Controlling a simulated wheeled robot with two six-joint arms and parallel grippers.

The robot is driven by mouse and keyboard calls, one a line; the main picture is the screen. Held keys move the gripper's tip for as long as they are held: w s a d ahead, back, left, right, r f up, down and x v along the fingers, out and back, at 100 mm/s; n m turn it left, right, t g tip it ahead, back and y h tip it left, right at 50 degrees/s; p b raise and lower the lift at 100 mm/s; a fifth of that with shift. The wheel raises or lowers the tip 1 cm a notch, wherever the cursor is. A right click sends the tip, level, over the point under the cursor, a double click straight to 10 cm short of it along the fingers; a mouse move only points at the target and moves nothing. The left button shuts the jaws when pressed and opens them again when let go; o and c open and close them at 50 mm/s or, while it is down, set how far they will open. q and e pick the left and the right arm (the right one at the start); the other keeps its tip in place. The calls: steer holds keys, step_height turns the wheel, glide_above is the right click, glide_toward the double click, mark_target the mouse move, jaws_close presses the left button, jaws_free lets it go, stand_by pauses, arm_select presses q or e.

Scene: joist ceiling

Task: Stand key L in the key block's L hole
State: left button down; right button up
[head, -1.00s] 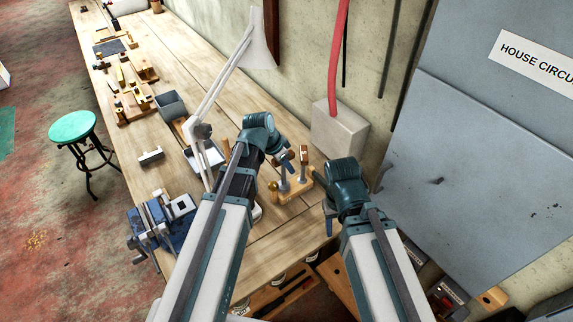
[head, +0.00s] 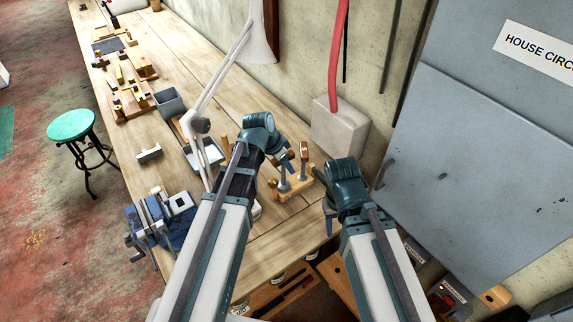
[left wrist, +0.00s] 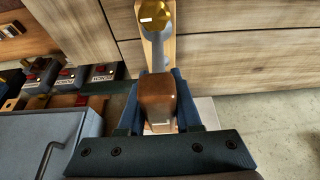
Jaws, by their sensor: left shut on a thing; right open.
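The key block (head: 302,186) is a small pale wooden block on the bench, with grey key shafts and heads above it. My left gripper (head: 284,157) is over the block. In the left wrist view it is shut on a brown wooden key head (left wrist: 157,97). A brass-headed key (left wrist: 154,20) with a grey shaft stands just beyond. No letters are legible, so I cannot tell which key is L; the held key's lower end and the L hole are hidden. My right gripper (head: 322,200) is open and empty right of the block.
A white lamp arm (head: 205,115) rises left of my left arm. A blue vise (head: 165,218) sits at the bench's front edge. A grey box (head: 340,125) and the wall stand behind the block. A grey cabinet (head: 480,160) stands at right.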

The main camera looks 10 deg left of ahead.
arm_select(q)
steer(key=shift+f, duration=0.2)
stand_by(0.4)
steer(key=shift+f+b, duration=0.7)
steer(key=shift+b, duration=0.25)
steer(key=c, duration=0.5)
jaws_free()
steer(key=shift+r, duration=0.1)
steer(key=p+v, duration=1.3)
steer(key=v, duration=0.1)
step_height(320, 180, up, 4)
steer(key=p, duration=0.4)
